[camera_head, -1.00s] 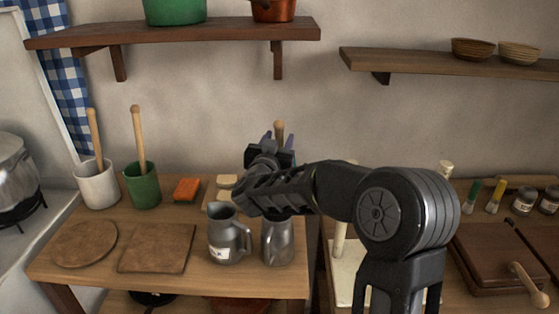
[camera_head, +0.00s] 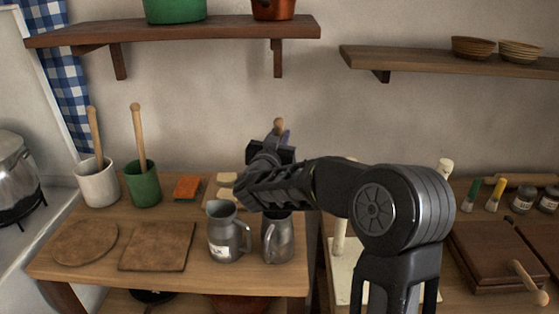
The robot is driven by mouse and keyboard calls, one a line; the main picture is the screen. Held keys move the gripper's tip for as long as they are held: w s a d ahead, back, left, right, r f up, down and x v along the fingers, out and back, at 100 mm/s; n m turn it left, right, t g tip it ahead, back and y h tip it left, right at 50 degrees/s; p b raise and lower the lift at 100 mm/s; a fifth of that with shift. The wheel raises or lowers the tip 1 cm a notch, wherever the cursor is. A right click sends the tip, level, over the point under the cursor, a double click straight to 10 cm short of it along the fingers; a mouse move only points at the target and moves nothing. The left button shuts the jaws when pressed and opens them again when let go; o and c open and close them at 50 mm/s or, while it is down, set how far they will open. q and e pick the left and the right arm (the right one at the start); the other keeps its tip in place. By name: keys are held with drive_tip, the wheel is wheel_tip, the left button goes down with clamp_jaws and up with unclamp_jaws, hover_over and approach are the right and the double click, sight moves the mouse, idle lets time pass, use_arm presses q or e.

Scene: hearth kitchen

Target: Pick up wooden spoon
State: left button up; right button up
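A wooden spoon's handle end (camera_head: 279,125) stands up just beyond my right gripper (camera_head: 278,136); the rest is hidden by the gripper and arm. The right gripper's fingers are close together on either side of the handle and appear shut on it. Another wooden handle (camera_head: 95,135) rises from a white crock (camera_head: 98,186), and one more (camera_head: 139,135) from a green crock (camera_head: 143,187), both at the left. My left gripper is not in view.
Two grey metal jugs, a left one (camera_head: 224,240) and a right one (camera_head: 278,240), stand below my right forearm. An orange block (camera_head: 187,187), a round board (camera_head: 85,243) and a square board (camera_head: 157,246) lie on the table. A wall shelf (camera_head: 180,36) hangs above.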

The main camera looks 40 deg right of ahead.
clamp_jaws()
idle(0.3)
wheel_tip(320, 180, up, 18)
drive_tip(key=p, duration=0.3)
idle(0.7)
